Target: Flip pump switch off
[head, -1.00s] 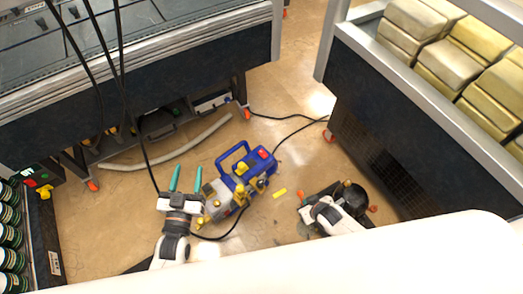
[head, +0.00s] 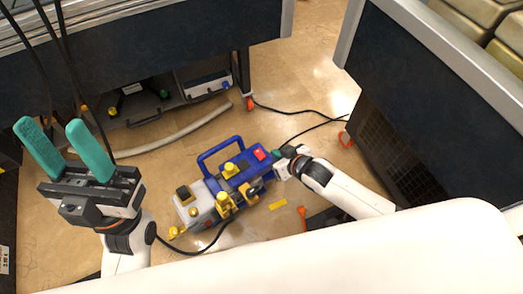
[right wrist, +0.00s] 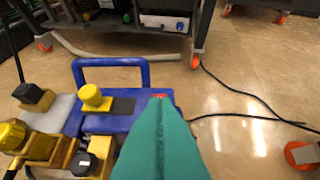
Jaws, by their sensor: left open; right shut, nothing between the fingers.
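The vacuum pump (head: 222,184) stands on the floor, with a blue body, blue handle, grey motor end and yellow fittings. Its red switch (head: 260,154) is on top at the right end; whether it is on or off cannot be told. My right gripper (head: 281,154) is shut and empty, beside the switch at the pump's right end. In the right wrist view, its teal fingers (right wrist: 160,130) hide most of the switch, and only a sliver of red shows behind the tips. I cannot tell whether they touch. My left gripper (head: 50,128) is open and empty, left of the pump.
A black cable (head: 290,111) runs over the floor behind the pump. A grey hose (head: 180,133) lies along the dark bench at the back. A small yellow piece (head: 278,204) lies in front of the pump. A dark cabinet (head: 400,110) stands at right.

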